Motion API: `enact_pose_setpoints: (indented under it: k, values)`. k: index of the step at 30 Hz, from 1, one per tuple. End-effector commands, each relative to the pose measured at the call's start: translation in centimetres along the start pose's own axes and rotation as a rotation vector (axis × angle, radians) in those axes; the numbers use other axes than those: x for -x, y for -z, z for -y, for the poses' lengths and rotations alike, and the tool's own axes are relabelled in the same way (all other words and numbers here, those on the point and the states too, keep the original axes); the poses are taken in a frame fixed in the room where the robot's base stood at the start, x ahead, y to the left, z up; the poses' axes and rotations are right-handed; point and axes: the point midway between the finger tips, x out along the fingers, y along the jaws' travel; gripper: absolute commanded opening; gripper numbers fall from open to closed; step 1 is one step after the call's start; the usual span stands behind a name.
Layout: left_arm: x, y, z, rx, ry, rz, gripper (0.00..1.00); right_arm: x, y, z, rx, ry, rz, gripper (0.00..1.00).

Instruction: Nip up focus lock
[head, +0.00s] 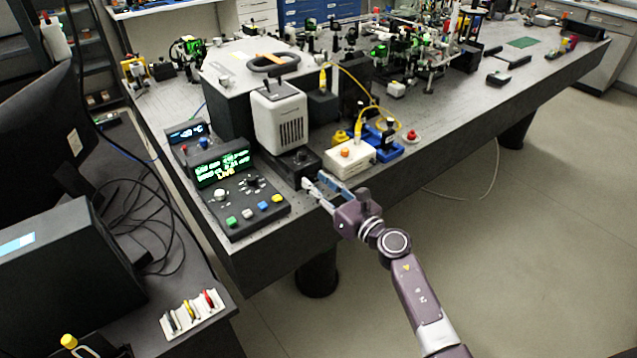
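My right gripper (318,183) reaches in from the lower right at the front edge of the optical table. Its two pale fingers look apart, with their tips close to a dark block (297,163) under the white ribbed camera (279,118). A small knob shows on top of that block. I cannot make out which part is the focus lock; the fingertips may hide it. I cannot tell whether the fingers touch the block. Nothing shows held between them. My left gripper is not in view.
A control box (236,193) with a lit display and coloured buttons stands left of the gripper. A white box (350,158) with an orange button and a blue mount (385,142) stand to the right. Dense optics fill the back of the table. The floor at right is clear.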

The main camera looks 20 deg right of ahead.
Motion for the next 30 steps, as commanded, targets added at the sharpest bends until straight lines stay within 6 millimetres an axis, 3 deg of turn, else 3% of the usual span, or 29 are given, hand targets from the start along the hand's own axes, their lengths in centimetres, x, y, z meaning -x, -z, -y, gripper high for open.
enact_pose_setpoints:
  k: [5,13,30]
  values:
    - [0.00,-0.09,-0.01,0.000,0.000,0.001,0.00,0.00,-0.01,0.00,0.000,0.000,0.000,0.29]
    - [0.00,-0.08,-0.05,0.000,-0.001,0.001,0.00,0.02,-0.01,0.00,0.000,0.000,0.000,0.01]
    - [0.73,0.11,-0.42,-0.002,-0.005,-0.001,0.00,0.05,-0.13,0.00,-0.112,-0.001,-0.001,0.00]
